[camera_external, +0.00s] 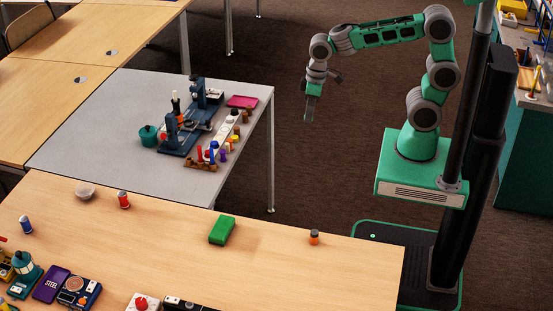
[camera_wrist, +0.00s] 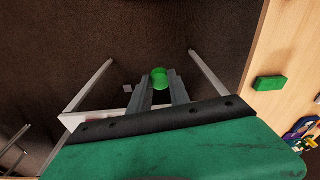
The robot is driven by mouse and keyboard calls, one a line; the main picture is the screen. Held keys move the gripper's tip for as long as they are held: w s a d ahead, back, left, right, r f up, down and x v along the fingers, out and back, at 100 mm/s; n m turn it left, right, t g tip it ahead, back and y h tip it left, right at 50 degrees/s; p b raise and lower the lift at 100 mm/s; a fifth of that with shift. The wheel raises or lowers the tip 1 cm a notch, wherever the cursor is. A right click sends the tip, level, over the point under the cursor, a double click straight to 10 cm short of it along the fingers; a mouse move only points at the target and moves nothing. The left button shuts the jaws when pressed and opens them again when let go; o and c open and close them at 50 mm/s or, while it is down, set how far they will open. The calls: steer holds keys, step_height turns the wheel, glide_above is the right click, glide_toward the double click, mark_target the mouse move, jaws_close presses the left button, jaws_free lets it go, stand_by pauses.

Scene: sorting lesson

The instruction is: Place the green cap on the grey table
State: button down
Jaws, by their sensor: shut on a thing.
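My gripper (camera_external: 308,115) hangs in the air over the dark floor, to the right of the grey table (camera_external: 85,130) and apart from it. In the wrist view its fingers (camera_wrist: 161,88) are closed on the green cap (camera_wrist: 160,76), a small round bright green piece at the fingertips. The cap is too small to make out in the external view. The grey table has bare surface at its left and front; objects stand on its right half.
A blue machine (camera_external: 184,138), a dark green pot (camera_external: 148,136), a magenta tray (camera_external: 242,101) and several small coloured pieces occupy the grey table.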

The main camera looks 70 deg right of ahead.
steer(key=d+r+m, duration=0.1)
steer(key=d, duration=0.4)
steer(key=s+a+f+n+b, duration=0.2)
steer(key=a, duration=0.6)
steer(key=s+a+f+n+b, duration=0.1)
steer(key=s+a+f+n, duration=0.2)
steer(key=a, duration=0.5)
steer(key=s+a+f+n+b, duration=0.2)
steer(key=a, duration=0.5)
steer(key=s+a+n+b, duration=0.1)
steer(key=s+a+n, duration=0.4)
steer(key=a, duration=0.3)
steer(key=s+a+n+g+y+b, duration=0.1)
steer(key=s+a+n, duration=0.4)
steer(key=a, duration=0.3)
steer(key=shift+s+n+b, duration=0.3)
steer(key=shift+s, duration=0.25)
steer(key=shift+f, duration=0.1)
